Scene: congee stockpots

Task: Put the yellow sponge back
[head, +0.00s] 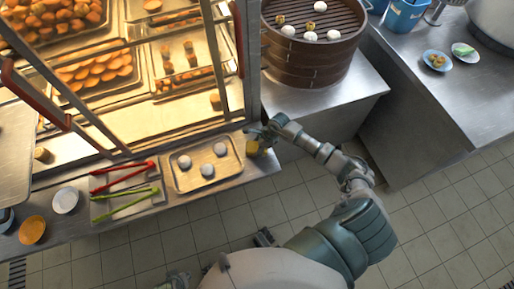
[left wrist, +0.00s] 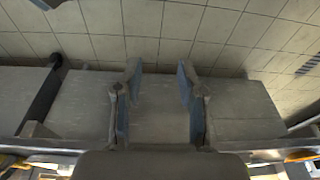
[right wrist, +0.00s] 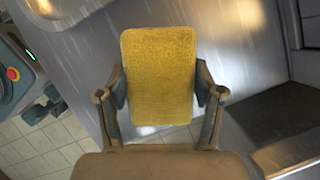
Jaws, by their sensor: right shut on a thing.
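The yellow sponge (right wrist: 158,78) fills the middle of the right wrist view, between the two fingers of my right gripper (right wrist: 160,100). The gripper is shut on it. In the head view the sponge (head: 253,147) shows small beside my right gripper (head: 262,136), at the right end of the counter, just right of the metal tray with white buns. I cannot tell whether the sponge touches the counter. My left gripper (left wrist: 158,90) is open and empty in the left wrist view, with floor tiles and a grey surface beyond it.
The bun tray (head: 206,166), red tongs (head: 122,170) and green tongs (head: 125,203) lie on the counter. A glass food case (head: 130,80) stands behind. A bamboo steamer (head: 313,50) stands on a steel table at the back. Blue containers (head: 405,14) are at the top right.

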